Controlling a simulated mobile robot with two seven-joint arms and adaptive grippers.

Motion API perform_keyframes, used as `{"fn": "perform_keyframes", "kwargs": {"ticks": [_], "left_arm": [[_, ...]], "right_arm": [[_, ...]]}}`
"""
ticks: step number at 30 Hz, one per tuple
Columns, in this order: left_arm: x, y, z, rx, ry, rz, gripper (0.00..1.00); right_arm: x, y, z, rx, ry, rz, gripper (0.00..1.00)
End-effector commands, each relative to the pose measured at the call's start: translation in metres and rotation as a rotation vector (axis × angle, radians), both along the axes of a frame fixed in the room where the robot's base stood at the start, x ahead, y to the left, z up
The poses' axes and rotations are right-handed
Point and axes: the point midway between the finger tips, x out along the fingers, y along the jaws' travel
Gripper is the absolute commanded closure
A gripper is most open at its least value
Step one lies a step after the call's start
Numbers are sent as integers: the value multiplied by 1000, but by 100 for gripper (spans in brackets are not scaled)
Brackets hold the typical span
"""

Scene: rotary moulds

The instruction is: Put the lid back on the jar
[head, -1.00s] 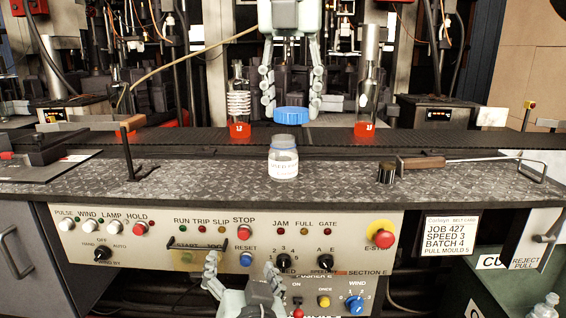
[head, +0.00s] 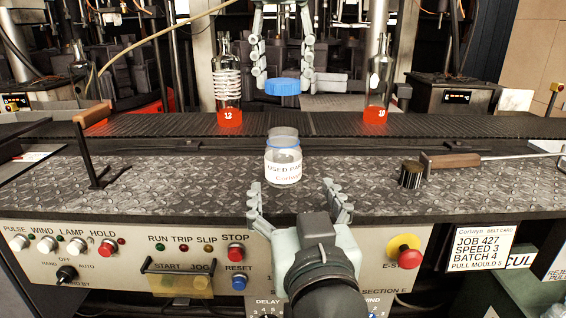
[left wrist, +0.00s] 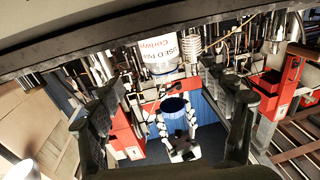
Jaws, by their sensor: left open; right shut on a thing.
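The clear jar (head: 283,160) with a white label stands upright and uncovered on the bench. The blue lid (head: 283,88) is held between the fingertips of my right gripper (head: 284,78), above the far side of the jar and apart from it. My left gripper (head: 293,192) is open and empty at the bench's front edge, its fingers spread on the near side of the jar. In the left wrist view the jar (left wrist: 158,56) appears upside down between my left fingers, with the lid (left wrist: 173,106) beyond its mouth.
A dark belt (head: 160,126) runs behind the jar, carrying bottles with orange-red bases (head: 229,117) (head: 375,114). The bench beside the jar is clear.

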Motion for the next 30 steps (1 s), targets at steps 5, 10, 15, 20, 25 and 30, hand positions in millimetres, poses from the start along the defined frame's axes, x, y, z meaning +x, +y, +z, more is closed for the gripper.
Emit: {"fn": "perform_keyframes", "kwargs": {"ticks": [5,10,15,20,25,30], "left_arm": [[15,3,1,2,-3,3,21],[46,7,1,5,-3,5,21],[79,12,1,5,-3,5,21],[102,14,0,4,-1,4,21],[116,16,0,3,-1,3,21],[119,16,0,1,0,1,21]], "right_arm": [[0,0,0,0,0,0,60],[0,0,0,0,0,0,60],[0,0,0,0,0,0,60],[0,0,0,0,0,0,60],[0,0,0,0,0,0,60],[0,0,0,0,0,0,60]]}}
